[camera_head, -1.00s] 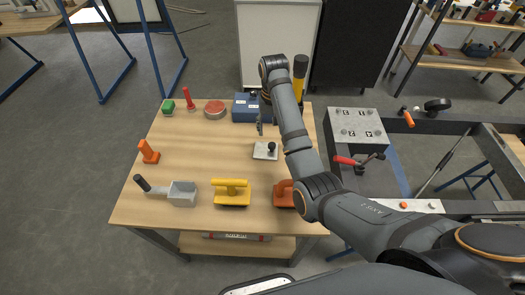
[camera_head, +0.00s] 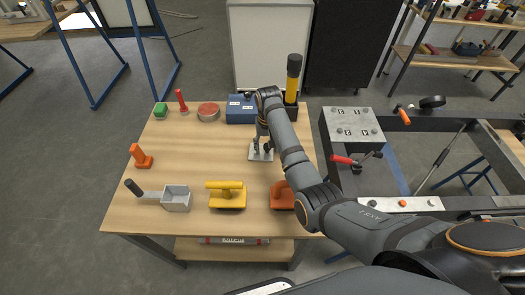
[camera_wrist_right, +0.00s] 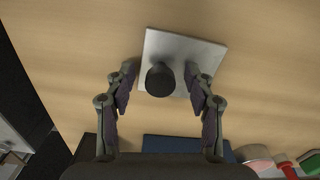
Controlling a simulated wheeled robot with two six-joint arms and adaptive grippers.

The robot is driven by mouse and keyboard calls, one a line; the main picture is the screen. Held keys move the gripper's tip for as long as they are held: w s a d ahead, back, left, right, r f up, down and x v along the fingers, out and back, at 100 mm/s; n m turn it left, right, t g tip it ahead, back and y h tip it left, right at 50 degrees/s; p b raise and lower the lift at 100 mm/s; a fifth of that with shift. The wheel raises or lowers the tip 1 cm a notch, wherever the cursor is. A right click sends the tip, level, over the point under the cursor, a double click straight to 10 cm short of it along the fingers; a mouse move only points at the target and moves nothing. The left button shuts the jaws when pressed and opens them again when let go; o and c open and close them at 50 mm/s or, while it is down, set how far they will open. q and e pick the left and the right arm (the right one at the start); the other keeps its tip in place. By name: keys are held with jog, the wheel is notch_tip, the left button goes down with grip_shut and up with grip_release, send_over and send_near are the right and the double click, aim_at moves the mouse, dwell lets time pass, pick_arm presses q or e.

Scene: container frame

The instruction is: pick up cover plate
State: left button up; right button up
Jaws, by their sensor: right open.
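The cover plate (camera_head: 254,157) is a light grey square with a black knob, lying flat on the wooden table. In the right wrist view the cover plate (camera_wrist_right: 187,47) shows its black knob (camera_wrist_right: 160,80) between my fingers. My right gripper (camera_head: 261,148) is directly over the plate in the head view and hides part of it. In the wrist view my right gripper (camera_wrist_right: 160,78) is open, with one finger on each side of the knob and a gap on both sides. My left gripper is not in view.
A blue box (camera_head: 240,109) and a red round tin (camera_head: 208,111) stand behind the plate. A yellow float (camera_head: 227,196), an orange float (camera_head: 282,196) and a metal scoop (camera_head: 176,198) lie in front. A dark metal frame (camera_head: 380,185) is to the right.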

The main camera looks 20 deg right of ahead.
aim_at(267, 145)
grip_shut()
dwell(0.3)
jog(key=shift+r, duration=0.1)
jog(key=shift+r, duration=0.3)
notch_tip(267, 145, up, 2)
jog(key=shift+r, duration=0.2)
jog(key=w+a+r+b, duration=0.3)
jog(key=w+a+r, duration=0.4)
jog(key=a+r, duration=0.3)
jog(key=shift+w+a, duration=0.2)
jog(key=shift+a, duration=0.75)
